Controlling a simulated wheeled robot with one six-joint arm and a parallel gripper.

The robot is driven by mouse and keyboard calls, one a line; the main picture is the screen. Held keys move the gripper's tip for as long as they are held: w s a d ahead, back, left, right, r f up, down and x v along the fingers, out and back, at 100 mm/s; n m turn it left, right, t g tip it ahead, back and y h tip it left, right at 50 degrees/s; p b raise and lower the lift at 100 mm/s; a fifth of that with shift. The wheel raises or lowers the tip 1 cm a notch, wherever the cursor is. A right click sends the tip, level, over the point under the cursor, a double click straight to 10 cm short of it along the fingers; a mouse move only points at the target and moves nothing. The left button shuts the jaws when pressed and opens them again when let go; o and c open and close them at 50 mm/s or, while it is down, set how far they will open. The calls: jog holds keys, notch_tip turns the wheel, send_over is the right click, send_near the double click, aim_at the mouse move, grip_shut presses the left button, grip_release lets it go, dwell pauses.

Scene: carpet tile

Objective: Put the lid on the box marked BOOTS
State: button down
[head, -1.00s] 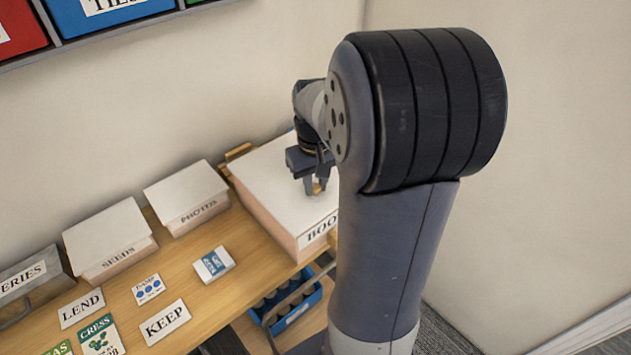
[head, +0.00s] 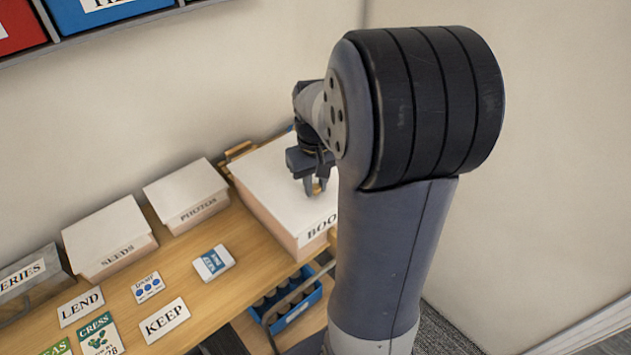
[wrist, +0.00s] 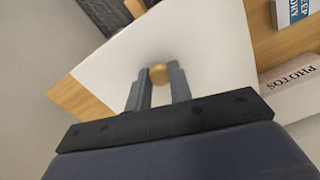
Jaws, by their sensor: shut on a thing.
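The BOOTS box (head: 300,245) stands at the right end of the wooden shelf, its label partly hidden by my arm. Its white lid (head: 275,190) lies over the box top and looks level; I cannot tell whether it is fully seated. My gripper (head: 316,190) is over the lid, shut on the lid's small round wooden knob. In the wrist view the knob (wrist: 159,74) sits between the two fingertips, with the white lid (wrist: 205,45) spread out around it.
White boxes marked PHOTOS (head: 187,196) and SEEDS (head: 108,238) stand left of the BOOTS box. Cards marked LEND (head: 81,306) and KEEP (head: 165,320) and a small packet (head: 214,262) lie on the shelf. A blue crate (head: 290,305) is below. A wall is behind.

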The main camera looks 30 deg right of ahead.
jog(key=shift+f, duration=0.15)
jog(key=c, duration=1.2)
grip_release()
notch_tip(320, 180, up, 11)
jog(key=shift+f+b, duration=0.1)
jog(key=shift+b, duration=0.3)
